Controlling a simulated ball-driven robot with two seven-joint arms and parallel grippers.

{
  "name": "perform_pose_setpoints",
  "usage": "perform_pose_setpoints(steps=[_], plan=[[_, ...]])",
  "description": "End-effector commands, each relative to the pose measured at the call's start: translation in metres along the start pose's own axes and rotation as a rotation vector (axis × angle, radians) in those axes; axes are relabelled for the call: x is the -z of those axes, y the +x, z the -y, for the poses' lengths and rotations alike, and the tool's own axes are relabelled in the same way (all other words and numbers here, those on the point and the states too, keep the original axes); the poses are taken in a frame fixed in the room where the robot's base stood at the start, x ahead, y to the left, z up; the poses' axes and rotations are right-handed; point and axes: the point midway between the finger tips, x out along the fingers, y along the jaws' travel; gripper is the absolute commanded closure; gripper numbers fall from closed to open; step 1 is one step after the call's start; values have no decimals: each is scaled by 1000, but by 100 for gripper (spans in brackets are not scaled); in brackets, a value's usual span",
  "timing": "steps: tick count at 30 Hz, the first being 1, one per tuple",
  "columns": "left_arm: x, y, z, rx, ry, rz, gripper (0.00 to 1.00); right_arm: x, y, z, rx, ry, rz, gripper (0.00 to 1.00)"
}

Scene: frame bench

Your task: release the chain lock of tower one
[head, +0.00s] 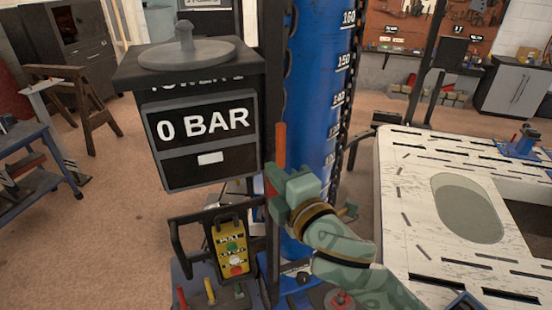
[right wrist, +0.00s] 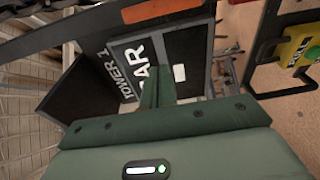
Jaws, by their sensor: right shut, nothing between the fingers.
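Tower one has a blue column (head: 318,90) with a number scale and a dark chain (head: 350,95) along its right side. Its black display box (head: 208,130) reads 0 BAR and also shows in the right wrist view (right wrist: 105,75). An upright orange-red bar (head: 280,145) stands between box and column; I cannot tell for sure that it is the chain lock's lever. My right gripper (head: 274,184) is shut and empty by the bar's lower part, which it partly hides. Contact is unclear. Its shut fingers (right wrist: 157,88) point toward the box in the right wrist view. My left gripper is not in view.
Small coloured levers (head: 209,290) stand at the bottom. A white slotted bench (head: 405,200) fills the right side. Open floor (head: 110,235) lies to the left.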

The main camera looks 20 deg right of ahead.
Motion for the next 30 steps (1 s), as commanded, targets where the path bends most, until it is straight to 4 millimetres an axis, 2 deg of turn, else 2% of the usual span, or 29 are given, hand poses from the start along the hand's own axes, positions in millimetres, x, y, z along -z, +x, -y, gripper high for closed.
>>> perform_pose_setpoints(steps=[14, 16, 21, 30], plan=[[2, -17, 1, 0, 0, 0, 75, 0, 95, -3, 0, 1, 1, 100], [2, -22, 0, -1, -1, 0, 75, -14, 87, -2, 2, -3, 3, 100], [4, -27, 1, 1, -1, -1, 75, -32, 80, -2, 0, -1, 1, 100], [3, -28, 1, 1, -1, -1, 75, -38, 78, 0, 0, 1, 0, 100]])
